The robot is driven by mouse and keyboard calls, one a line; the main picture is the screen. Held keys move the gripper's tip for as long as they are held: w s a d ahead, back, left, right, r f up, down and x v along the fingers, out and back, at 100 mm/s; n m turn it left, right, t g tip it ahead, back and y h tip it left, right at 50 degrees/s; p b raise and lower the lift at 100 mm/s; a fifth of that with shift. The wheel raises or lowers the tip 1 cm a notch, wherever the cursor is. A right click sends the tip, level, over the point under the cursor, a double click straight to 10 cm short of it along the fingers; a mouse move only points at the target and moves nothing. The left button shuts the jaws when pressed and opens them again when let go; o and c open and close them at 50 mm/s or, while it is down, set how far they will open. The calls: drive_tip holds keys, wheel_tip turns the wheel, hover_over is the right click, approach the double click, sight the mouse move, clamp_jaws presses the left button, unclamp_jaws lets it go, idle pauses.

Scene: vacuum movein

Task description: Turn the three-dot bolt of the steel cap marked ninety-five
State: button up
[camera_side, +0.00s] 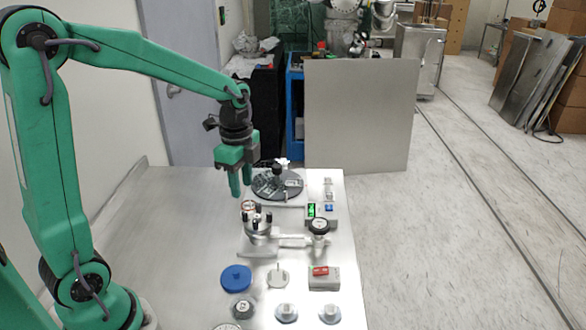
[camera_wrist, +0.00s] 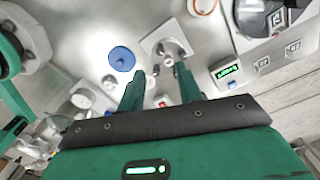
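My gripper (camera_side: 241,185) hangs fingers-down over the table's back part, left of the dark round disc. Its two green fingers are apart with nothing between them; the spread also shows in the wrist view (camera_wrist: 160,85). A round steel fitting (camera_side: 257,225) with several black-topped bolts stands on the table, in front of and slightly right of my gripper, apart from it. In the wrist view a steel fitting on a plate (camera_wrist: 171,47) shows beyond the fingertips. Neither a ninety-five mark nor any bolt's dots can be read, so I cannot tell which bolt has three dots.
A dark round disc (camera_side: 265,187) holds small parts at the back. A blue disc (camera_side: 236,278) and a red-topped box (camera_side: 324,272) lie in front. The table's left side (camera_side: 175,230) is clear.

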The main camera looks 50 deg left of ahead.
sight(244, 211)
drive_tip(key=shift+f, duration=3.9)
clamp_jaws()
